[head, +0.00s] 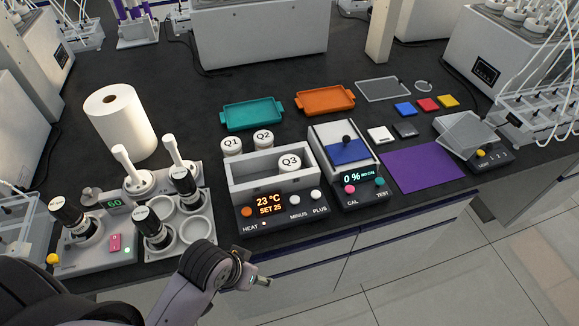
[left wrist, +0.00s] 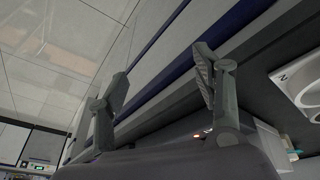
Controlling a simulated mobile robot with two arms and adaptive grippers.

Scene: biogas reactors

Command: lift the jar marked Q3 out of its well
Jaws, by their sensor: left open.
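The jar marked Q3 (head: 289,162) has a white lid with black lettering. It sits upright in the right part of the light grey heater block (head: 245,185), and its lower body is hidden by the block's wall. Jars Q1 (head: 231,146) and Q2 (head: 263,139) show at the block's back left edge. My left gripper (head: 263,281) is low, in front of the bench edge, well short of Q3 and apart from it. In the left wrist view its two fingers (left wrist: 161,68) are spread with nothing between them. My right gripper is not in view.
The heater's panel (head: 278,207) reads 23 °C, SET 25. A stirrer with dark bottles (head: 158,232) and white-handled tools (head: 135,172) stands left, beside a paper roll (head: 119,118). A balance (head: 345,160) stands close right. Teal (head: 252,115) and orange (head: 324,100) trays lie behind.

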